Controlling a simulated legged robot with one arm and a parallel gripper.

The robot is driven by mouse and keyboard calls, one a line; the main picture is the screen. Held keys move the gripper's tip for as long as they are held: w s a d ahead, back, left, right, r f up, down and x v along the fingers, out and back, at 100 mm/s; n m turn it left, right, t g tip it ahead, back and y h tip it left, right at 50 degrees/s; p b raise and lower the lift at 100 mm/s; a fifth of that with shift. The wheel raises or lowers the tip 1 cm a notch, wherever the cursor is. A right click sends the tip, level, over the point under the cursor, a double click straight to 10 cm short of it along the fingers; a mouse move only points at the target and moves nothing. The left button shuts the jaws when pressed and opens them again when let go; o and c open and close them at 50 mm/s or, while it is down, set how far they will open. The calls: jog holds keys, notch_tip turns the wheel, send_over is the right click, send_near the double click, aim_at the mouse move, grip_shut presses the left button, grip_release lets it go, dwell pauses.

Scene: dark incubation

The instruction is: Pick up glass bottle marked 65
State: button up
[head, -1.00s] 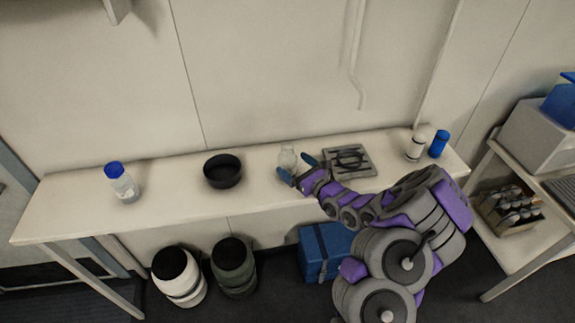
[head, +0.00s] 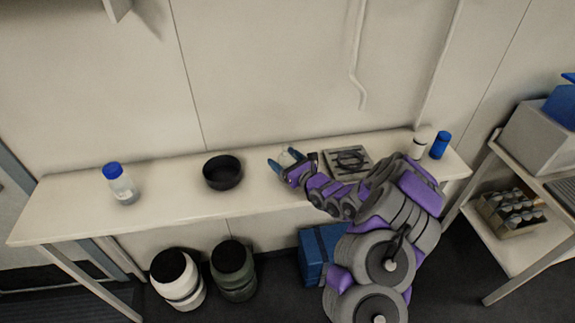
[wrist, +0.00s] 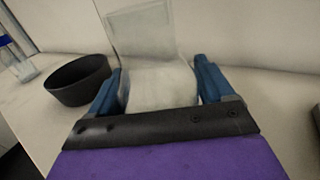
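A gap shows beside the right finger, and the left finger is close to the glass.
A black bowl (head: 222,172) stands left of my gripper. A grey tray with dark tools (head: 348,163) lies to the right. A white bottle (head: 417,145) and blue bottle (head: 439,145) stand at the right end of the table (head: 70,208). The wall is close behind.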

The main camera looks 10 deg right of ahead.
jog(key=c, duration=0.8)
jog(key=shift+r, duration=0.1)
